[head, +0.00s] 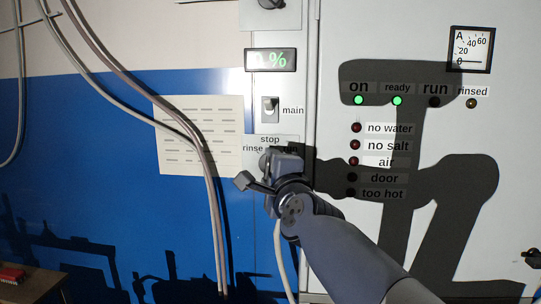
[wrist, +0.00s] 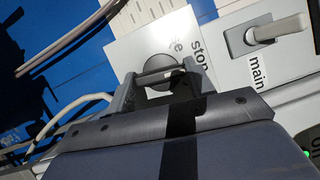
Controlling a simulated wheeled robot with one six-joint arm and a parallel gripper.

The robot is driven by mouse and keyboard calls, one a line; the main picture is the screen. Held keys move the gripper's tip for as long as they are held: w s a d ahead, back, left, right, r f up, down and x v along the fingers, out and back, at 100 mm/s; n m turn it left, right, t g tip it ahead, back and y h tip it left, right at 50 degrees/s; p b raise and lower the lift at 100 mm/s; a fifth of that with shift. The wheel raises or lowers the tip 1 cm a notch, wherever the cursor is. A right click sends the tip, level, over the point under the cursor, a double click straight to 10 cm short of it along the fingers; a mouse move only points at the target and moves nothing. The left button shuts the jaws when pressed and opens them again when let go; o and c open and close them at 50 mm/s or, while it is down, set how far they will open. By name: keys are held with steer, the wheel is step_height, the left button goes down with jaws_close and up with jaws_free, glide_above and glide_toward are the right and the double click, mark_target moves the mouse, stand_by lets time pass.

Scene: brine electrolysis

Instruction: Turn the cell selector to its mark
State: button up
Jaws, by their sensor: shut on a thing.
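The cell selector (wrist: 156,62) is a round dark knob with a raised bar across it, on a pale plate lettered "stop" and partly hidden other words. My gripper (wrist: 161,77) has a finger on either side of the knob's bar and is shut on it. In the head view my gripper (head: 272,165) is up against the panel just below the words "stop" and "rinse". The selector's mark and the exact pointing of the knob cannot be made out.
The main switch (head: 269,109) sits just above the selector. Lamps labelled "on" (head: 358,100) and "ready" (head: 397,100) glow green. A % display (head: 270,60) is higher up. Cables (head: 205,170) hang to the left, in front of a paper sheet (head: 180,125). My arm's shadow covers the right panel.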

steer(key=shift+r+n+g+p, duration=0.1)
steer(key=shift+n+g+p, duration=0.2)
steer(key=shift+n+p, duration=0.35)
steer(key=o, duration=1)
